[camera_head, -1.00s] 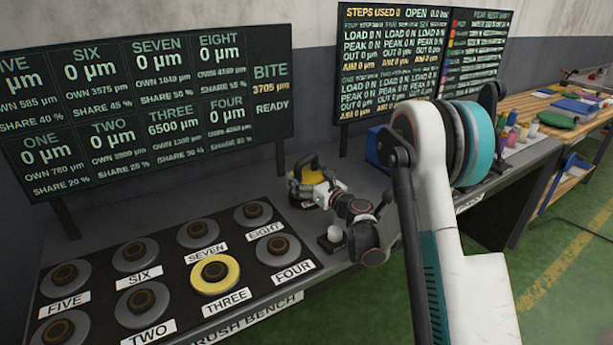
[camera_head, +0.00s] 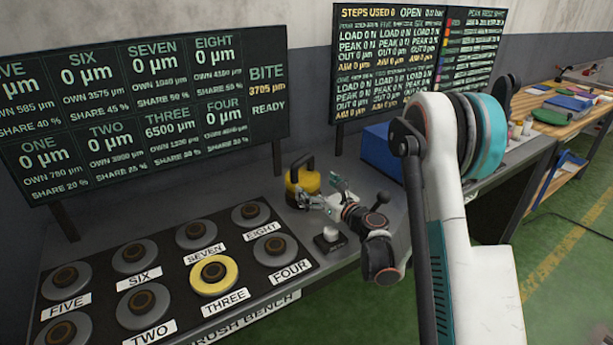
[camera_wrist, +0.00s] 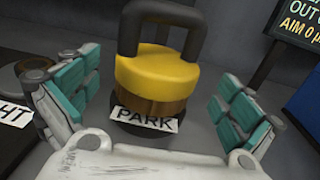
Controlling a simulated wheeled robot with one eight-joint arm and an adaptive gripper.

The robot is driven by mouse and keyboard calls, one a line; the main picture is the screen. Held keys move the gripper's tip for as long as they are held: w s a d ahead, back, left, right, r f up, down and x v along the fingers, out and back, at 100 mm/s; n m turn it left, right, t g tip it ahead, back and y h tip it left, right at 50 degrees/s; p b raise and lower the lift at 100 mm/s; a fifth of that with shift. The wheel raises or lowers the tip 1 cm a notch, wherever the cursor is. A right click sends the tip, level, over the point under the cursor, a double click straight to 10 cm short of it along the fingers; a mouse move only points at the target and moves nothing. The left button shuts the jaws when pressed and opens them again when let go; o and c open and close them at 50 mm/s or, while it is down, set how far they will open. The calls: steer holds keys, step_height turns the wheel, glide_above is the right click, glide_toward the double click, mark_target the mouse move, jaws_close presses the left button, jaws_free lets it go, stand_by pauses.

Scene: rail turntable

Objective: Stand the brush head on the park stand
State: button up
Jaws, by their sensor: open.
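The brush head (camera_head: 303,181) is a yellow block with a dark looped handle on top. It sits upright on the park stand at the back of the bench. The wrist view shows the brush head (camera_wrist: 158,72) with a brown band under the yellow body. The park stand (camera_wrist: 143,128) shows as a dark round base with a PARK label in front. My gripper (camera_head: 323,193) is open and empty, just in front and to the right of the brush head. Its teal-padded fingers stand apart on either side of the brush head in the wrist view, not closed on it.
A dark panel (camera_head: 108,275) holds numbered round discs at left; disc THREE (camera_head: 214,275) is yellow. A small white knob (camera_head: 330,235) stands near my wrist. A blue box (camera_head: 383,150) is behind my arm. Two display boards stand at the back.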

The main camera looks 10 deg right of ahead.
steer(key=v, duration=0.4)
steer(key=shift+s+d+b, duration=0.1)
steer(key=shift+s+b, duration=0.25)
steer(key=shift+b, duration=0.05)
steer(key=s+a+r+n+g+h, duration=0.1)
steer(key=s+a+r+n+g, duration=0.2)
steer(key=s+a+r+n, duration=0.35)
steer(key=s+a+r+n+g, duration=0.35)
steer(key=s+n, duration=0.45)
steer(key=n, duration=0.3)
steer(key=s+d+n+g+h, duration=0.1)
steer(key=s+d+n+h, duration=0.1)
steer(key=s+n, duration=0.5)
steer(key=s+d+n+g+h, duration=0.2)
steer(key=s+n, duration=0.5)
steer(key=s, duration=0.8)
steer(key=shift+d+h, duration=0.85)
steer(key=shift+h, duration=0.05)
steer(key=shift+f, duration=0.1)
